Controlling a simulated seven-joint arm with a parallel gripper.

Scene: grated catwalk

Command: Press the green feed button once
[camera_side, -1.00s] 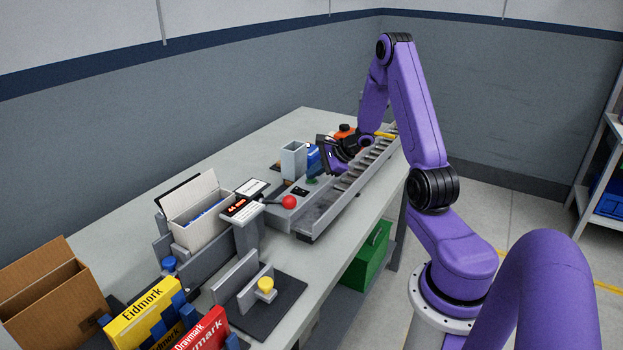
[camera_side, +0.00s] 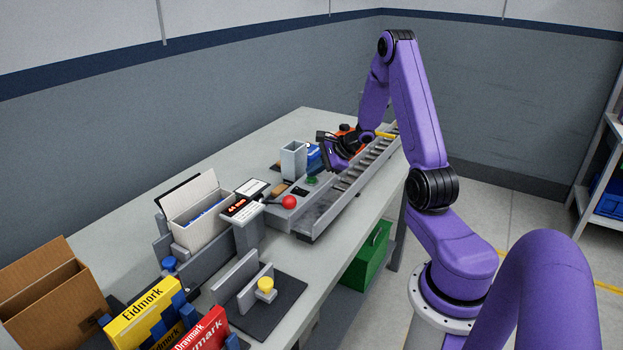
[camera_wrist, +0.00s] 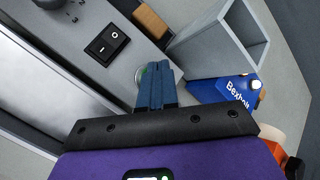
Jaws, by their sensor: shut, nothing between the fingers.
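The green feed button (camera_side: 312,181) sits on the grey panel beside the roller conveyor. In the wrist view only a sliver of the green button (camera_wrist: 143,72) shows, in a pale round surround, with my fingers covering the rest. My gripper (camera_wrist: 160,68) is shut and empty, its blue fingertips together over the button. I cannot tell whether they touch it or hover just above. In the side view my gripper (camera_side: 329,155) is low over the panel, tilted, beside the blue box; its fingertips are hard to make out.
A black rocker switch (camera_wrist: 107,44) and a dark knob (camera_wrist: 48,3) lie near the button. An open grey holder (camera_wrist: 220,42) and a blue Bexholt box (camera_wrist: 225,90) stand close to the fingers. A red ball-topped lever (camera_side: 289,202) and the conveyor (camera_side: 345,195) are nearby.

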